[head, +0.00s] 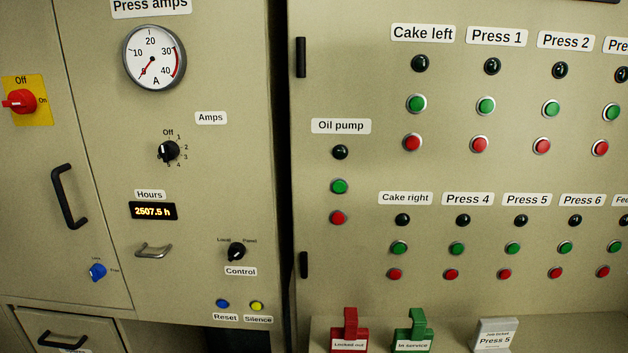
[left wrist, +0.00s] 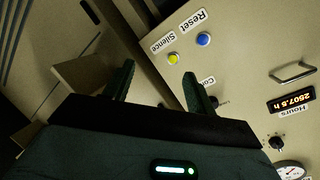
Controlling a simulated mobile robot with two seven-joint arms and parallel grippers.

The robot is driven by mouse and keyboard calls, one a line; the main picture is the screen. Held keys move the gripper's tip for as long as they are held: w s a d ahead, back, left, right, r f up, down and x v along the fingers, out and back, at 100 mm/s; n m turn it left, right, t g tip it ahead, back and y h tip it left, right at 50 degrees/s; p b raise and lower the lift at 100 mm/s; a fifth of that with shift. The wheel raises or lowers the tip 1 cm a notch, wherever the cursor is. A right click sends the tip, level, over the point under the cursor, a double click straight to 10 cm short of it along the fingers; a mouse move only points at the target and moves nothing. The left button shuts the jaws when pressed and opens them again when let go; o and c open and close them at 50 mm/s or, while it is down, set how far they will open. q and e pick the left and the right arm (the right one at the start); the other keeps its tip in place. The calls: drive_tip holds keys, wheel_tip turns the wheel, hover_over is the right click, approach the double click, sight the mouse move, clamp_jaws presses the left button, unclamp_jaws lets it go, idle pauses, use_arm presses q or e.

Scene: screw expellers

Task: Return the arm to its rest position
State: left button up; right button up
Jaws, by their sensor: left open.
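My left gripper (left wrist: 157,78) shows in the left wrist view with its two dark fingers spread apart and nothing between them. The beige control panel is beyond the fingers, upside down in that view. The yellow Silence button (left wrist: 173,58) and blue Reset button (left wrist: 204,39) lie just past the fingertips. A knob beside the right finger is partly hidden. No arm or gripper of mine shows in the head view. My right gripper is in neither view.
In the head view, the left panel carries the Press amps gauge (head: 154,57), a black handle (head: 69,197) and the Control knob (head: 237,251). The right panel has rows of buttons. A red tag (head: 349,331), green tag (head: 413,331) and Press 5 card (head: 496,336) stand on a ledge below.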

use_arm(q)
drive_tip(key=s+f+n+g, duration=0.1)
drive_tip(key=s+f+n, duration=0.2)
drive_tip(key=s+f, duration=0.2)
drive_tip(key=s+a+f+n+g, duration=0.1)
drive_tip(key=s+f, duration=0.4)
drive_tip(key=s, duration=0.6)
drive_tip(key=s+f+n+g, duration=0.2)
drive_tip(key=s+f+n, duration=0.3)
drive_tip(key=s, duration=0.4)
drive_tip(key=shift+a+f+g, duration=0.35)
drive_tip(key=shift+a+g, duration=0.05)
